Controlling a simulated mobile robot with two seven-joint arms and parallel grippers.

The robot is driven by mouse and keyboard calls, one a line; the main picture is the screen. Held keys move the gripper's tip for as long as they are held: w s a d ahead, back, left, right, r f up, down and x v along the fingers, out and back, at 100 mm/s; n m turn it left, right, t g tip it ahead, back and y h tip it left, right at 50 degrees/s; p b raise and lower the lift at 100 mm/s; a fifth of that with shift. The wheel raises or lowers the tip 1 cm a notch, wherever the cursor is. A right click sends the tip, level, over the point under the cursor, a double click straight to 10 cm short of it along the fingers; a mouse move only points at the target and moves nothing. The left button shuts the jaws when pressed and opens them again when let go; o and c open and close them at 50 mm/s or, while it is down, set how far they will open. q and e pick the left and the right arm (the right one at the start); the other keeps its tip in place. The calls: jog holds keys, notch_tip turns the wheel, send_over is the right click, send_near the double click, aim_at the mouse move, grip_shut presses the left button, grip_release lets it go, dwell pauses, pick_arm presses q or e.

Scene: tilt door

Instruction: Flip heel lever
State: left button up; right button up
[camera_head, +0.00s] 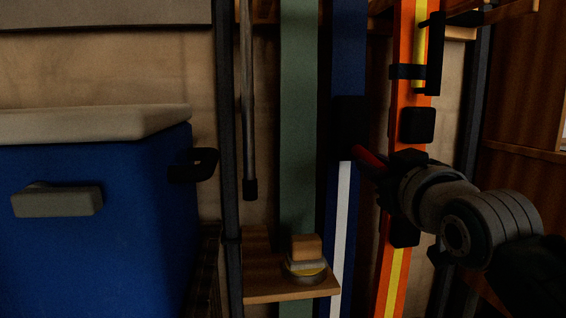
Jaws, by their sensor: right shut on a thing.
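A blue and white ski (343,215) stands upright in the middle, with a black binding part (349,126) on it. A short red bar (367,157), seemingly the heel lever, sticks out from near the lower end of that binding towards my right gripper (382,168). My right gripper comes in from the lower right, is shut on the red bar, and hides the bar's near end. The fingertips are dark and hard to make out. My left gripper is not in view.
An orange and yellow ski (398,278) with black binding parts (417,125) stands partly behind my right arm. A green ski (298,140) and a pole (248,110) stand left. A small shelf (262,290) holds stacked items (306,262). A blue cooler (95,240) fills the left.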

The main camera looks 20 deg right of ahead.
grip_shut()
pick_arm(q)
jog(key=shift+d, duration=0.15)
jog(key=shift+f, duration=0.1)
pick_arm(e)
jog(key=shift+f, duration=0.1)
dwell(0.6)
